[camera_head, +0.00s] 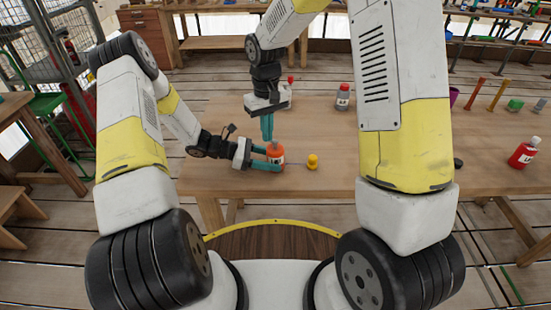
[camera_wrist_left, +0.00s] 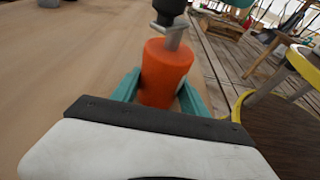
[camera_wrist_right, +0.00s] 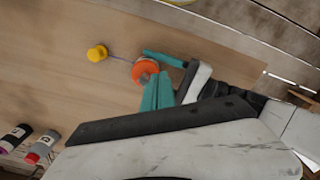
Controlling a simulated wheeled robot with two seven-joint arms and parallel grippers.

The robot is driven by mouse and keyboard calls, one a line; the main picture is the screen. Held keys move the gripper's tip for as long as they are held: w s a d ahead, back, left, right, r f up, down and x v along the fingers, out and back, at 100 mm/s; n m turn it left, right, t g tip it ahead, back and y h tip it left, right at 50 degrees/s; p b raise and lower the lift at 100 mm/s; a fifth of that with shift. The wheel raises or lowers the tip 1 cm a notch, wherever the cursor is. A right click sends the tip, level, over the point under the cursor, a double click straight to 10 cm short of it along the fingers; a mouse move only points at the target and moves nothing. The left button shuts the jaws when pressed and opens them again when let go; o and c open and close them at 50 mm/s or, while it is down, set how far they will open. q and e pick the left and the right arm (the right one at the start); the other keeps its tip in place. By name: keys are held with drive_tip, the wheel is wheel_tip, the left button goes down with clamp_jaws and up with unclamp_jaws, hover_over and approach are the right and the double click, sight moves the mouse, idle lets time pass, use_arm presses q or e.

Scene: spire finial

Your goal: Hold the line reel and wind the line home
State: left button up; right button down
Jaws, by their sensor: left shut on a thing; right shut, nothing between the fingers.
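The orange line reel (camera_head: 275,154) stands upright near the table's front edge. My left gripper (camera_head: 268,160) is shut around its sides. In the left wrist view the reel (camera_wrist_left: 165,75) sits between the teal fingers, with a grey crank (camera_wrist_left: 174,40) and a dark knob (camera_wrist_left: 169,8) on top. My right gripper (camera_head: 267,130) points down just above the reel, its fingers shut and empty. In the right wrist view a thin line runs from the reel (camera_wrist_right: 145,70) to a small yellow piece (camera_wrist_right: 97,53); whether the right fingertips touch the crank is unclear.
The yellow piece (camera_head: 312,162) stands on the table (camera_head: 230,183) to the right of the reel. A red bottle (camera_head: 523,153) is at the far right, a grey bottle (camera_head: 342,97) farther back. The table between the reel and the grey bottle is clear.

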drive_tip(key=shift+f, duration=1.1)
drive_tip(key=shift+w, duration=0.25)
drive_tip(key=shift+w, duration=0.35)
drive_tip(key=shift+w, duration=0.2)
drive_tip(key=shift+w+a, duration=0.1)
drive_tip(key=shift+w, duration=0.4)
drive_tip(key=shift+w+d, duration=0.2)
drive_tip(key=shift+w, duration=0.45)
idle(0.9)
drive_tip(key=shift+a, duration=0.1)
